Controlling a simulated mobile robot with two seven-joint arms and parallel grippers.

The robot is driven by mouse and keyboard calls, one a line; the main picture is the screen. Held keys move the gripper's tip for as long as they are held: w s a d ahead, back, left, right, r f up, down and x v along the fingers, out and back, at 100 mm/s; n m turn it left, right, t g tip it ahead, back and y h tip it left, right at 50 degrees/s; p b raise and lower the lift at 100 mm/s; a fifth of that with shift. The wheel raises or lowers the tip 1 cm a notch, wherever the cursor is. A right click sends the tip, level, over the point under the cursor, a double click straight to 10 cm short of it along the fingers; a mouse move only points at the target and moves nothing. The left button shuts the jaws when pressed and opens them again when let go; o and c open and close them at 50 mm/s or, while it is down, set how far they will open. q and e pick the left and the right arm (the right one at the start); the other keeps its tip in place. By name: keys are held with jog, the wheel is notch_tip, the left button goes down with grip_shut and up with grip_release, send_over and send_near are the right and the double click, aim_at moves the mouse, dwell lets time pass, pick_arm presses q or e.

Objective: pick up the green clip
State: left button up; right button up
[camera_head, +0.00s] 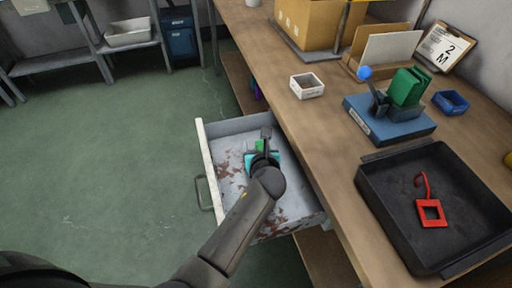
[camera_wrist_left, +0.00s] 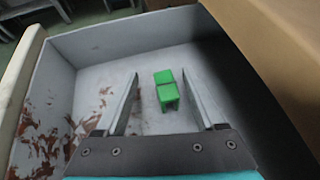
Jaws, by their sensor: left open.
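The green clip (camera_wrist_left: 166,90) lies on the floor of the open drawer, seen between my finger tips in the left wrist view. In the head view only a small green part of the clip (camera_head: 259,145) shows beside my gripper. My left gripper (camera_wrist_left: 165,85) is open and points down into the drawer, with one finger on each side of the clip and a gap on both sides. In the head view my left gripper (camera_head: 263,145) is over the drawer (camera_head: 202,155). My right gripper is in neither view.
The drawer walls stand close around my left gripper, and the workbench (camera_head: 290,120) edge is to its right. On the bench are a black tray (camera_head: 375,215) with a red tag (camera_head: 431,212), a blue device (camera_head: 390,125) with green blocks, a white box (camera_head: 306,85) and a blue bin (camera_head: 451,102).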

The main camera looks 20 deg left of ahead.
pick_arm(q)
jog(key=shift+f, duration=0.4)
grip_shut()
